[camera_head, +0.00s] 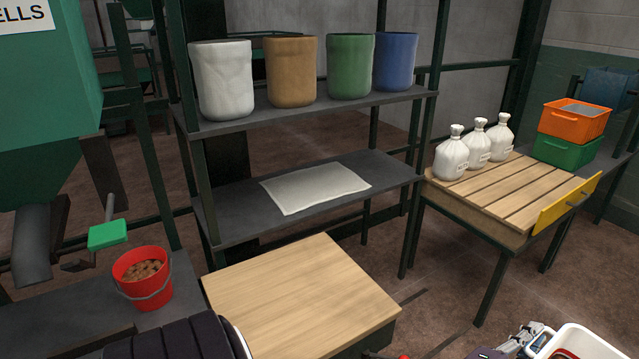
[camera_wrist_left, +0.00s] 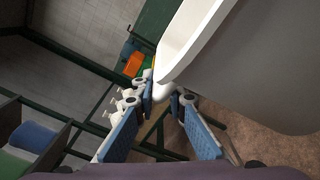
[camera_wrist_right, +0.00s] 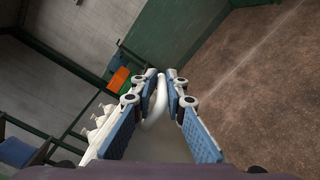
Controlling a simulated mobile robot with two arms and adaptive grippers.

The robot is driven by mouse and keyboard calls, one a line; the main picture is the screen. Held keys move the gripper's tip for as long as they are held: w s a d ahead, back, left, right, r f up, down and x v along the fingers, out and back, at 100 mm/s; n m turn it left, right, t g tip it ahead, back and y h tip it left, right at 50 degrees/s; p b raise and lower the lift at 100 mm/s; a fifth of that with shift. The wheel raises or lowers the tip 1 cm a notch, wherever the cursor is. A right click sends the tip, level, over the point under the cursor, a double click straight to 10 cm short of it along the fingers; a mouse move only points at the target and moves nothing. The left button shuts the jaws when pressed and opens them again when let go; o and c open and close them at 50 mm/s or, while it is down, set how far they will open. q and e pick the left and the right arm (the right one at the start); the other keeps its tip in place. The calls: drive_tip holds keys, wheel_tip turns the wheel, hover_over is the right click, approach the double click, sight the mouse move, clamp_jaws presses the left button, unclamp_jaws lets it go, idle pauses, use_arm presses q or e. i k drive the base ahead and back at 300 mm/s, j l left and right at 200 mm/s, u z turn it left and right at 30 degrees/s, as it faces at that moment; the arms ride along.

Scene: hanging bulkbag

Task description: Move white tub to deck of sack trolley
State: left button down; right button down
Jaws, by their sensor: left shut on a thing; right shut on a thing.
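The white tub (camera_head: 590,345) is at the bottom right corner of the head view, cut off by the edge. My left gripper (camera_head: 533,341) is at its left side. In the left wrist view the tub (camera_wrist_left: 262,70) fills the upper right, and my left gripper (camera_wrist_left: 161,97) is shut on its white edge or handle. In the right wrist view my right gripper (camera_wrist_right: 161,95) is shut on a white curved part of the tub (camera_wrist_right: 154,112). A slatted wooden deck (camera_head: 520,200) with a yellow end panel carries three tied white sacks (camera_head: 476,150); I cannot tell if it is the sack trolley.
A plain wooden top (camera_head: 300,295) is clear. A dark rack (camera_head: 300,115) holds white, brown, green and blue bags above and a flat white sack (camera_head: 315,188) below. An orange crate (camera_head: 573,120) sits on a green crate (camera_head: 567,150). A red bucket (camera_head: 143,278) stands left.

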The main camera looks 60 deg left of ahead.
sight(294, 294)
drive_tip(key=i, duration=0.95)
drive_tip(key=i+u, duration=0.1)
drive_tip(key=u, duration=0.25)
drive_tip(key=i+u, duration=0.15)
drive_tip(key=u, duration=2.5)
